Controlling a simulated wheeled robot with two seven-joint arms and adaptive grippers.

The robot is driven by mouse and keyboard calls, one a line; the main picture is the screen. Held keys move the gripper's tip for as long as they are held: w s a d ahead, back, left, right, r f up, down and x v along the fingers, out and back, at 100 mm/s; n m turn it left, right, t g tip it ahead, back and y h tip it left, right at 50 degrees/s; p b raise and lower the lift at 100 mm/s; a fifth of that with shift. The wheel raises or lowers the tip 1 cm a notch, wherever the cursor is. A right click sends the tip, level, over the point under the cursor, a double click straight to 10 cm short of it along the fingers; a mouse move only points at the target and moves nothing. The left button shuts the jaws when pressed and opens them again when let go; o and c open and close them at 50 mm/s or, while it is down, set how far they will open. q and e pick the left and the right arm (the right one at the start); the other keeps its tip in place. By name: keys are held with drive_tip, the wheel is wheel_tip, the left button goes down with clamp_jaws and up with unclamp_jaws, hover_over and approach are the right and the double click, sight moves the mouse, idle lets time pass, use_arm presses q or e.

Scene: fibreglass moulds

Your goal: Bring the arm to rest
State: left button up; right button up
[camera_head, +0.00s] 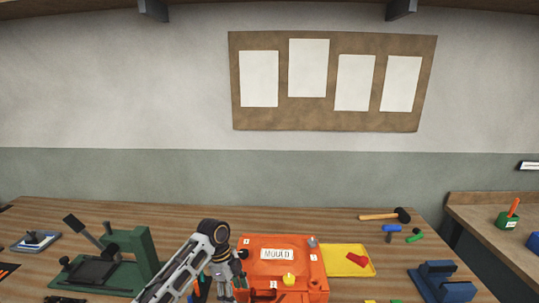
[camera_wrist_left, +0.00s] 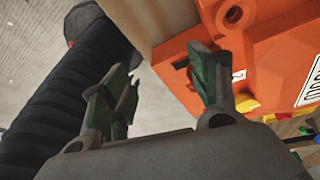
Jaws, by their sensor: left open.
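My left arm (camera_head: 182,268) comes in from the bottom and bends at a dark joint over the bench. My left gripper (camera_head: 224,286) hangs below that joint, just left of the orange mould (camera_head: 258,242). In the left wrist view the two fingers (camera_wrist_left: 162,92) stand apart with nothing between them. The orange mould (camera_wrist_left: 262,78) is close beyond the right finger there; I cannot tell whether they touch. The mould carries a white label reading MOULD. My right gripper is not in view.
A green press (camera_head: 146,252) stands left of the arm. A yellow tray (camera_head: 340,250) with a red piece lies right of the mould. A hammer (camera_head: 382,216), small coloured parts and a blue fixture (camera_head: 446,284) are farther right. The bench's back strip is mostly clear.

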use_arm(q)
drive_tip(key=s+f+n+t, duration=0.1)
drive_tip(key=s+f+n, duration=0.25)
drive_tip(key=s, duration=0.25)
drive_tip(key=s+f+n+t, duration=0.2)
drive_tip(key=s+n, duration=0.3)
drive_tip(key=s+a+r+n+t+y, duration=0.2)
drive_tip(key=s+a+n+t+y, duration=0.1)
drive_tip(key=s+a+n, duration=0.85)
drive_tip(key=s+f+g+b, duration=0.25)
drive_tip(key=f+b, duration=0.25)
drive_tip(key=f, duration=3.2)
drive_tip(key=s+a+f+b, duration=0.2)
drive_tip(key=s+f, duration=0.9)
drive_tip(key=f, duration=0.1)
drive_tip(key=s+a+f+m+b, duration=0.1)
drive_tip(key=s+a+f+b, duration=0.1)
drive_tip(key=s+f, duration=1)
drive_tip(key=shift+f+b, duration=0.5)
drive_tip(key=shift+f, duration=0.2)
